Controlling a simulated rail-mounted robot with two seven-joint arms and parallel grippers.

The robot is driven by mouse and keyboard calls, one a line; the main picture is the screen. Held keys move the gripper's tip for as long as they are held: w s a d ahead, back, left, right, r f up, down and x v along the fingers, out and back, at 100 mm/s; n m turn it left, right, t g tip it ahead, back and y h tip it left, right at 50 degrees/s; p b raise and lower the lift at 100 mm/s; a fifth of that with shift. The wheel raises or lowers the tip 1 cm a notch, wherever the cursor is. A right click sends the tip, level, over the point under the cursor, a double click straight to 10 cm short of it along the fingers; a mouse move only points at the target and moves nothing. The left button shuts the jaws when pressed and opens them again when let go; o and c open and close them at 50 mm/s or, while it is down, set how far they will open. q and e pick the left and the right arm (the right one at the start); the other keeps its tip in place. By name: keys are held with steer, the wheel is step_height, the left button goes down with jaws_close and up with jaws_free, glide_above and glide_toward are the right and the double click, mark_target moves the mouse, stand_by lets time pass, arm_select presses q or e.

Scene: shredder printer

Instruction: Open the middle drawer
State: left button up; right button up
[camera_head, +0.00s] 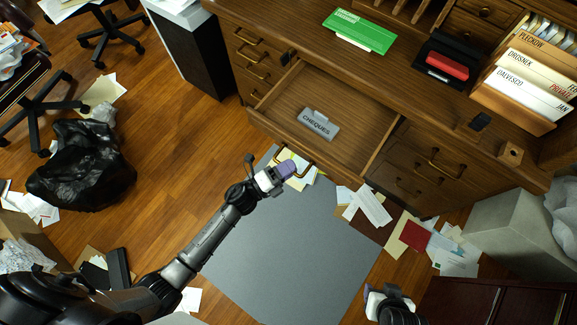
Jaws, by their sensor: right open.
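The middle drawer (345,92) of the wooden desk is pulled out, and its inside shows. A grey block marked CHEQUES (318,124) lies in it near the front. The drawer's brass handle (309,163) is partly hidden by my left gripper (288,169). The purple fingertips of that gripper are at the left end of the handle; I cannot tell whether they grip it. My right gripper (373,297) is low at the bottom of the view, open, well away from the drawer.
Side drawers with brass handles (248,36) flank the open one. A green box (360,31) and a red stapler-like item (447,66) are on the desktop. Papers (367,205) litter the floor by a grey mat (290,240). A black bag (80,165) stands left.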

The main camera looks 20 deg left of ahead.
arm_select(q)
steer(key=p+v, duration=0.2)
steer(key=v, duration=1.2)
steer(key=shift+r, duration=0.1)
stand_by(0.4)
